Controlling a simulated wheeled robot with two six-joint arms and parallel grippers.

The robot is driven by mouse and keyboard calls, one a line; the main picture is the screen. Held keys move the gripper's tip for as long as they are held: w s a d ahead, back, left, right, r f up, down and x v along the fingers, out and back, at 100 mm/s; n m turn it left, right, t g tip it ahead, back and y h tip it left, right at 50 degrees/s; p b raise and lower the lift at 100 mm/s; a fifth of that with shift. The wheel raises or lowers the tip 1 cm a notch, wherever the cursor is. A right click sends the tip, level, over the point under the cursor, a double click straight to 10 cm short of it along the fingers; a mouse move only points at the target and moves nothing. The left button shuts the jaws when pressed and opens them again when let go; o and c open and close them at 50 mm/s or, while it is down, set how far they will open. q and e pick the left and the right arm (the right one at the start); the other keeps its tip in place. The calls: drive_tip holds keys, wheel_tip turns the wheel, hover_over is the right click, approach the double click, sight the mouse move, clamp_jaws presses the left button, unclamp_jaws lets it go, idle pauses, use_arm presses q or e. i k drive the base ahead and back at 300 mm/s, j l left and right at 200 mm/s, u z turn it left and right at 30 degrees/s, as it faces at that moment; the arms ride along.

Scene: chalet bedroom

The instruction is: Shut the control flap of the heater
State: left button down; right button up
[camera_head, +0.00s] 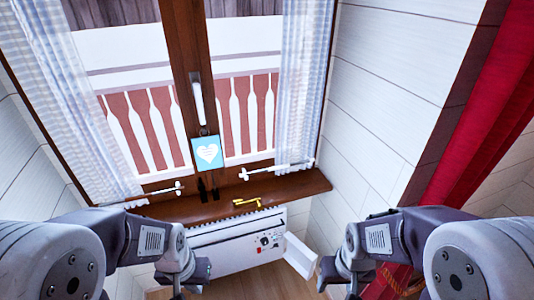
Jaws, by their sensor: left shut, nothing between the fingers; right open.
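The white heater (228,248) hangs on the wall below the window sill. Its control flap (300,257) is a white panel that stands open, swung out from the right end of the heater. The uncovered control panel (267,241) shows a dark knob and a small red spot. My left gripper (198,270) is shut and empty, in front of the heater's left part. My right gripper (328,272) is open and empty, to the right of the flap, with a small gap seen between them. Both grippers are partly hidden by their own arms.
The brown wooden sill (225,204) juts out above the heater. On it lies a yellow key-like object (247,201) beside small dark items. A blue heart card (207,152) hangs on the window frame. A red curtain (480,130) hangs at right. Wooden floor (245,283) shows below.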

sight(298, 255)
drive_tip(key=i+l, duration=0.6)
drive_tip(key=i, duration=0.2)
drive_tip(key=l+z, duration=0.05)
